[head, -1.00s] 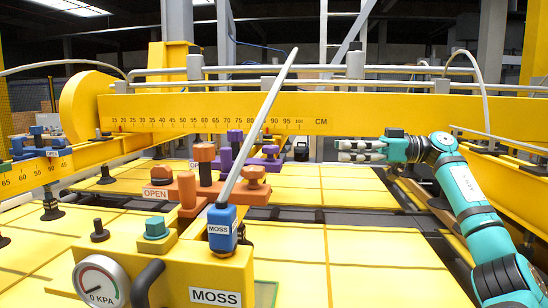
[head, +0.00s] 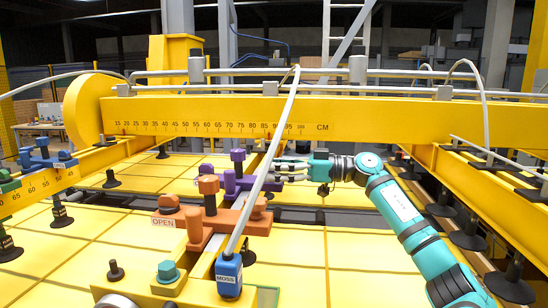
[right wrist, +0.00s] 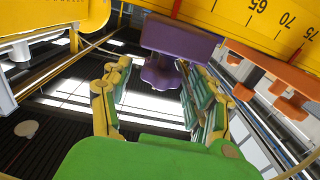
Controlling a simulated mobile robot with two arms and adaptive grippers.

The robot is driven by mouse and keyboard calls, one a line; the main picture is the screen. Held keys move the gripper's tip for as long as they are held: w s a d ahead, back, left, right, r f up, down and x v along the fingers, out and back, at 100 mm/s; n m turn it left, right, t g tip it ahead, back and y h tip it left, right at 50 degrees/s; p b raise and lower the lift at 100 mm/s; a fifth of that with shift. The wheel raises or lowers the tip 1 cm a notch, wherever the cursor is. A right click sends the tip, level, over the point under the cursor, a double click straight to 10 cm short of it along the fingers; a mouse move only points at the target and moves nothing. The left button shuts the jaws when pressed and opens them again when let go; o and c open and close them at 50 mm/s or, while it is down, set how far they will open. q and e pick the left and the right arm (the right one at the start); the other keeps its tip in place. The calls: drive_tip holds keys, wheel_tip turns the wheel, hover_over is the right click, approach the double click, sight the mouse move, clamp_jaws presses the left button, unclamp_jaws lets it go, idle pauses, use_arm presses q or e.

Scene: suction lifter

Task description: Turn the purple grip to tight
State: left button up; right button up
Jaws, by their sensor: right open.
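The purple valve (head: 234,186) sits on the beam behind the orange one, with an upright purple post (head: 238,157) on it. In the right wrist view its purple block (right wrist: 180,42) is at the top centre, and a rounded purple grip (right wrist: 161,74) sticks out from it. My right gripper (head: 276,172) comes in from the right at the purple valve, partly behind the pale hose. In the right wrist view its fingers (right wrist: 158,88) are open on either side of the grip, which is near their tips; I cannot tell whether they touch it. My left gripper is out of view.
The orange valve (head: 228,222) with its OPEN label stands in front of the purple one. A pale hose (head: 268,160) rises from the blue MOSS block (head: 229,276) and crosses before my gripper. The yellow ruler beam (head: 400,120) spans behind. Yellow panels (head: 350,245) lie below.

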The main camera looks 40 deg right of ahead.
drive_tip(key=shift+w+a, duration=0.25)
drive_tip(key=shift+w, duration=0.05)
drive_tip(key=shift+c, duration=0.4)
